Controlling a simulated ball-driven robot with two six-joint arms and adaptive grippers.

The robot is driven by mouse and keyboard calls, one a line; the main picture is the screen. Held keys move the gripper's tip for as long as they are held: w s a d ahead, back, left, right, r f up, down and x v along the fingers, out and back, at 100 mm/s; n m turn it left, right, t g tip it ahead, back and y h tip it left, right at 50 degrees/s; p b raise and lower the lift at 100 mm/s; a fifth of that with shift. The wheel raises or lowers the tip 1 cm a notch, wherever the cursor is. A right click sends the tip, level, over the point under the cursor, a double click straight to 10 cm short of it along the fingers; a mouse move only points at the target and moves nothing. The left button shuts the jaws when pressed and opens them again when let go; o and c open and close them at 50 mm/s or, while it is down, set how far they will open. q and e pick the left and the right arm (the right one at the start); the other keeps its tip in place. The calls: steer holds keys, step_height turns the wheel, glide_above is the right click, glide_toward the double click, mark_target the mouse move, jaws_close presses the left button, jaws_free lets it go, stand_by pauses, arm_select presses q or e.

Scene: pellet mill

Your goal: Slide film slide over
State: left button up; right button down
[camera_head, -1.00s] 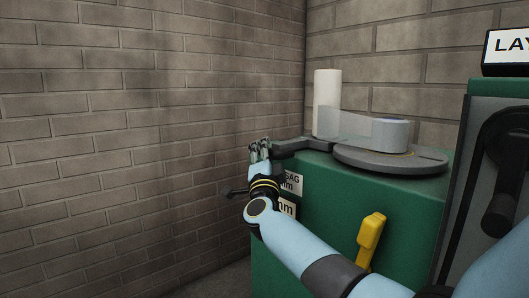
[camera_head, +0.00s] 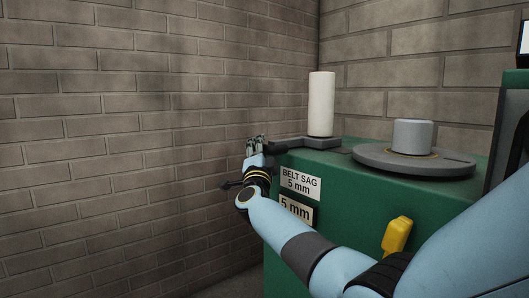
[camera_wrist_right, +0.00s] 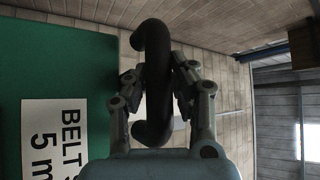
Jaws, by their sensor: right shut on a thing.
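My right gripper (camera_head: 255,143) is shut on a dark curved handle at the left end of the machine. In the right wrist view the black handle (camera_wrist_right: 157,75) stands between both fingers. A dark grey slide bar (camera_head: 295,144) runs right from my fingers to the foot of an upright white roll (camera_head: 321,104). To the right, a pale grey hub (camera_head: 412,136) stands on a round grey turntable (camera_head: 413,161). No film shows between roll and hub. My fingers partly hide the handle in the head view. My left gripper is not in view.
The green machine cabinet (camera_head: 350,213) carries a "BELT SAG 5 mm" label (camera_head: 300,182), a second "5 mm" label (camera_head: 296,208) and a yellow lever (camera_head: 397,236). A brick wall (camera_head: 130,130) is close on the left. My right forearm crosses the cabinet front.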

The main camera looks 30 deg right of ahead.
stand_by(0.3)
steer(key=c, duration=1.1)
jaws_free()
steer(key=shift+w+f, duration=0.15)
steer(key=shift+w, duration=0.1)
steer(key=shift+s, duration=0.1)
steer(key=v, duration=1.2)
